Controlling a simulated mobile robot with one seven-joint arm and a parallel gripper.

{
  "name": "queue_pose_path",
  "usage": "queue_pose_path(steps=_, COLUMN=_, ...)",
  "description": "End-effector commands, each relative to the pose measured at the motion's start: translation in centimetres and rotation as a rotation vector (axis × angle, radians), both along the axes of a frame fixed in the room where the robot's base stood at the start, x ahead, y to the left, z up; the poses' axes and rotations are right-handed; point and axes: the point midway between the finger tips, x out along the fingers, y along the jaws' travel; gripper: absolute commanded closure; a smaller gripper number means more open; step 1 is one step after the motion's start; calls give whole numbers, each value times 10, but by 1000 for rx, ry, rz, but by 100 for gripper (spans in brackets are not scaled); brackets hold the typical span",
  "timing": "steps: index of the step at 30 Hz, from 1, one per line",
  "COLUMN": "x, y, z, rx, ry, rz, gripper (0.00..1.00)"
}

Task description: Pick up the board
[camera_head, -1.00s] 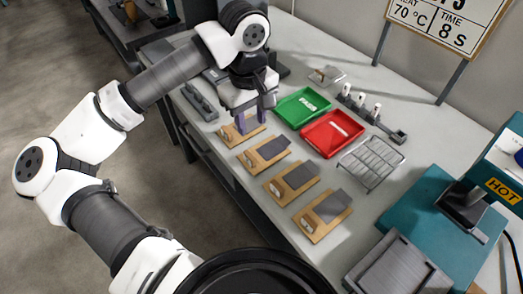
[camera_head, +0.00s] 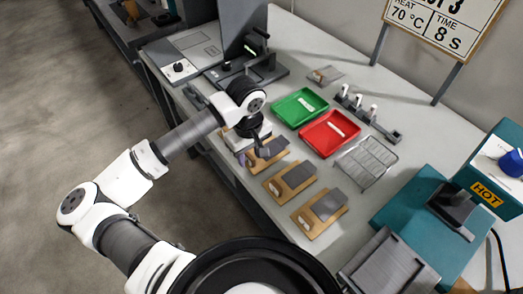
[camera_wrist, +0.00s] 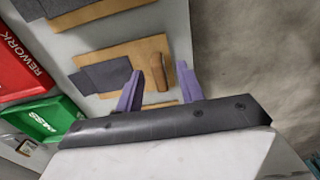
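Brown wooden boards with grey sheets lie in a row along the table's near edge. In the head view one board (camera_head: 270,153) is partly covered by my gripper (camera_head: 247,157). Another board (camera_head: 274,186) and a third board (camera_head: 305,222) lie nearer the camera. In the wrist view my purple-fingered gripper (camera_wrist: 160,68) is open over the near end of a board (camera_wrist: 140,48). A small brown roll (camera_wrist: 158,84) shows between the fingers, with a gap on each side. Whether the fingers touch the board is hidden.
A green tray (camera_head: 285,110) and a red tray (camera_head: 318,145) stand behind the boards. A wire rack (camera_head: 366,163) is to their right. A teal machine (camera_head: 407,201) stands at the right. A grey press-like device (camera_head: 262,66) stands at the back left.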

Motion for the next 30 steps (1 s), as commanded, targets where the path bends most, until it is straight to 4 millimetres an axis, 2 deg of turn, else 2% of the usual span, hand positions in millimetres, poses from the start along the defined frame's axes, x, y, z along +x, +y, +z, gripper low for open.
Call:
queue_pose_path(steps=4, x=0, y=0, z=-9, rx=0, ry=0, rz=1, gripper=62)
queue_pose_path(steps=10, x=0, y=0, z=-10, rx=0, ry=-1, rz=1, gripper=62)
queue_pose_path(steps=19, x=0, y=0, z=-10, rx=0, ry=-1, rz=1, gripper=100)
queue_pose_path(steps=30, x=0, y=0, z=-8, rx=0, ry=-2, rz=1, gripper=100)
